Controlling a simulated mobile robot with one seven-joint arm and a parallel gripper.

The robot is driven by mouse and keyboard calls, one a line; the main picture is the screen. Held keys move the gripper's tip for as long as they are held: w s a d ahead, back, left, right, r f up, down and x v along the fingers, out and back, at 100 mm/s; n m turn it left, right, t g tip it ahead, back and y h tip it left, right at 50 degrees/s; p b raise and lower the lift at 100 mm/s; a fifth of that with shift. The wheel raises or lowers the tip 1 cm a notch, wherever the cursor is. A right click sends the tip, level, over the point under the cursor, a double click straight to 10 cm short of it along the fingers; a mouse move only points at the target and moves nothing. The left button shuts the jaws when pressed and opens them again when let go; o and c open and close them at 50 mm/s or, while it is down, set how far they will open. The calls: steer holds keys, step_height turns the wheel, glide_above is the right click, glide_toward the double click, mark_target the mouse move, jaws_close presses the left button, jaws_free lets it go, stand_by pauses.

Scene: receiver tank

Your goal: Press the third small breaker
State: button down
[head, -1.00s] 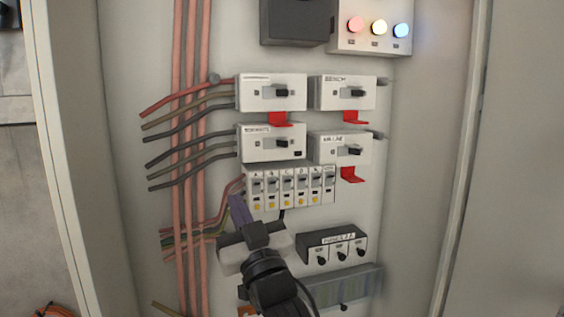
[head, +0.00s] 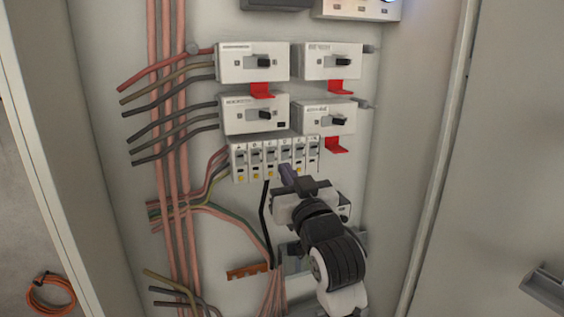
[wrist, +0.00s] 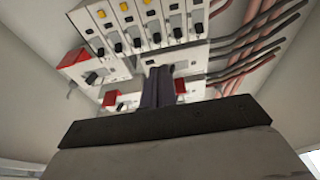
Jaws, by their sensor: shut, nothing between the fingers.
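A row of small breakers (head: 241,160) sits below the larger switch units in the cabinet. The third small breaker (head: 270,157) from the left has a dark lever and a yellow mark near its bottom. My gripper (head: 286,171) is shut and empty, its purplish fingers pointing up at the row's lower edge, around the fourth breaker and right of the third. I cannot tell whether the tips touch. In the wrist view the shut fingers (wrist: 160,86) are in front of the panel, and the small breakers (wrist: 151,20) cross the top, partly cut off.
Large switch units (head: 252,62) with red tabs (head: 261,90) are above the row. Pink vertical cables (head: 166,130) and a black cable (head: 264,215) run left of my arm. The cabinet side walls (head: 425,150) bound the space.

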mark_target(269, 143)
steer(key=p+x, duration=0.3)
steer(key=x, duration=0.5)
steer(key=shift+w+a+r, duration=0.1)
steer(key=shift+w+a, duration=0.05)
steer(key=shift+w, duration=0.2)
